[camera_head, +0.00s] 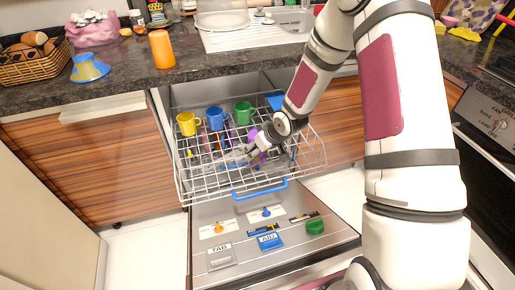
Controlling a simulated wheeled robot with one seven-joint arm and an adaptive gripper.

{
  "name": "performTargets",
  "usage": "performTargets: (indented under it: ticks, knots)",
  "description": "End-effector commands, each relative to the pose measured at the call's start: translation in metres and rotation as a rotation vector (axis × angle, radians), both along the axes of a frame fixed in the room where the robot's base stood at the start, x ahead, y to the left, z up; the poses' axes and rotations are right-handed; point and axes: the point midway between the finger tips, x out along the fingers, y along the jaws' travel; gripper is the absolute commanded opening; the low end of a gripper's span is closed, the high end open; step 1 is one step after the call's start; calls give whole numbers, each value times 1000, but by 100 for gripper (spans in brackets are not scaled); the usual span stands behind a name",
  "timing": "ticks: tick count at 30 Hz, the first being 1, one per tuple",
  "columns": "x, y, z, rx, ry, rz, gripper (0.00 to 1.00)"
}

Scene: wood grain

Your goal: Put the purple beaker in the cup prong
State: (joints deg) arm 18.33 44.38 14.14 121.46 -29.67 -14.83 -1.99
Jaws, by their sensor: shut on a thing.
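The purple beaker (253,135) shows as a small purple patch inside the white wire rack (312,168) of the pulled-out dishwasher. My gripper (258,149) is shut on it, over the middle right of the rack. The gripper and wrist hide much of the beaker, so its tilt is hard to tell. Upright wire prongs stand around it; I cannot tell whether the beaker touches one. A yellow cup (188,124), a blue cup (216,118) and a green cup (244,112) sit on the rack's back row, left of my gripper.
The open dishwasher door (222,215) lies below the rack, with a green knob (315,227) and labelled blocks. The dark counter (125,65) behind carries an orange tumbler (162,49), a basket (32,66) and a sink. My arm fills the right side.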

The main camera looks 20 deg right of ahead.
Motion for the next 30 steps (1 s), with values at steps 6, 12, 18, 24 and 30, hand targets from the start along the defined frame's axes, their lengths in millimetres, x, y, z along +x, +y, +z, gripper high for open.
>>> performTargets:
  ticks: [6,12,18,24,30]
  knots:
    - [0,0,0,1,1,-3,18]
    - [0,0,0,1,1,-3,18]
    - [0,0,-3,1,1,-3,18]
    - [0,0,-8,1,1,-3,18]
    - [0,0,-12,1,2,-3,18]
